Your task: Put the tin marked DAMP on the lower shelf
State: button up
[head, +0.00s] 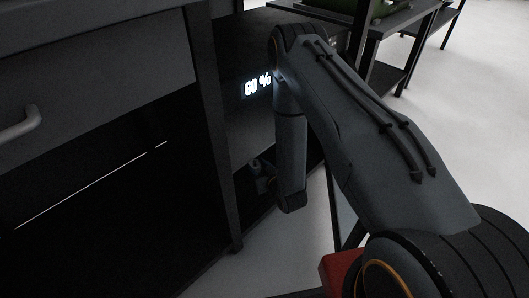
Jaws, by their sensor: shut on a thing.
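My arm reaches from the lower right up to an elbow and then down to a wrist beside the dark cabinet's front post. The jaws at its end cannot be made out, since the area past the wrist is very dark and partly hidden. No tin and no DAMP marking can be seen. A dark lower space (110,215) opens under the drawer at the left. I cannot tell whether it holds anything.
A drawer front (95,75) with a grey handle (18,125) is at the left. A lit display (257,87) reads 60 %. The cabinet post (217,150) stands close to my wrist. A dark rack (390,75) stands behind. Pale floor (470,110) is clear at right.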

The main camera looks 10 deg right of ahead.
jog(key=b, duration=0.5)
send_over(274, 154)
jog(key=shift+s+a, duration=0.15)
jog(key=shift+s, duration=0.05)
jog(key=f, duration=0.1)
jog(key=f+b, duration=0.2)
jog(key=shift+w+d, duration=0.2)
jog(key=shift+w, duration=0.05)
jog(key=shift+f+b, duration=0.3)
jog(key=shift+b, duration=0.15)
jog(key=shift+f, duration=0.15)
jog(key=o, duration=1.1)
